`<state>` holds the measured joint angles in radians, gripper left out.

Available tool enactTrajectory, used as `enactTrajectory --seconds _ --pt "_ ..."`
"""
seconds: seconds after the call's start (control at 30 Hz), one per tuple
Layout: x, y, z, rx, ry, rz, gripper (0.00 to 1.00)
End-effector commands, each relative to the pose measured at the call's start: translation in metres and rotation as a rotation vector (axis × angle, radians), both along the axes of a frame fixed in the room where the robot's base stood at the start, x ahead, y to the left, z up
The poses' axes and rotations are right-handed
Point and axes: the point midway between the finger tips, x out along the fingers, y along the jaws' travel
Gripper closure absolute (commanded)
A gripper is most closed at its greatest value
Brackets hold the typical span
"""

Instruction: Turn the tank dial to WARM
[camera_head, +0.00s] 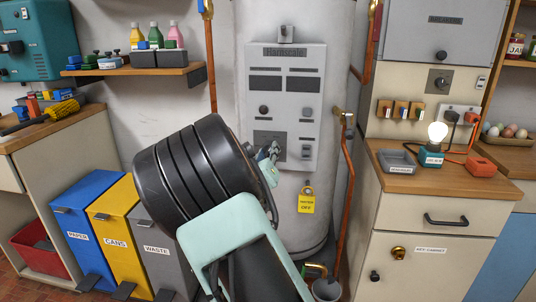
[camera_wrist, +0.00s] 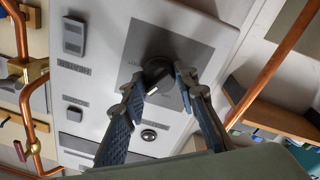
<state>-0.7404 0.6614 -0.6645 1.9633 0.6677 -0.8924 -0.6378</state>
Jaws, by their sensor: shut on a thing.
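The tank's grey control panel (camera_head: 312,105) faces me on the front of the white tank (camera_head: 250,25). In the wrist view the panel is turned around, and the dark round tank dial (camera_wrist: 157,68) sits on a grey square plate (camera_wrist: 187,50). My gripper (camera_wrist: 160,84) is shut on the dial, one blue-grey fingertip on each side. A pale mark shows on the dial's near edge; the lettering around it is too small to read. In the head view my gripper (camera_head: 268,158) is at the lower left of the panel, and my arm and gripper hide the dial.
Copper pipes (camera_head: 348,180) run down both sides of the tank. A yellow tag (camera_head: 306,202) hangs below the panel. A wooden shelf with bottles (camera_head: 140,72) is at the left, and a wooden counter (camera_head: 460,183) with a lit bulb at the right. Coloured bins stand lower left.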

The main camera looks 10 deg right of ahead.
Motion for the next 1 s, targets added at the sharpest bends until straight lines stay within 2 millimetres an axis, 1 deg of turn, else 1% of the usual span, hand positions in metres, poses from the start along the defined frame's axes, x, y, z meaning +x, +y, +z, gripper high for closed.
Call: enactTrajectory --seconds 0.3,0.33,0.47,0.77,0.87,0.97,1.0 --pt "0.0 0.0 -0.001 0.001 0.003 -0.001 0.97" --pt "0.0 0.0 -0.001 0.001 0.003 -0.001 0.69" --pt "0.0 0.0 -0.001 0.001 0.002 0.0 0.55" --pt "-0.001 0.0 0.0 0.0 0.001 0.0 0.55" --pt "-0.007 0.003 -0.001 0.001 0.001 0.0 0.55" --pt "-0.021 0.009 -0.001 0.003 0.002 0.002 0.55" --pt "-0.028 0.011 -0.002 0.003 0.002 0.003 0.55"
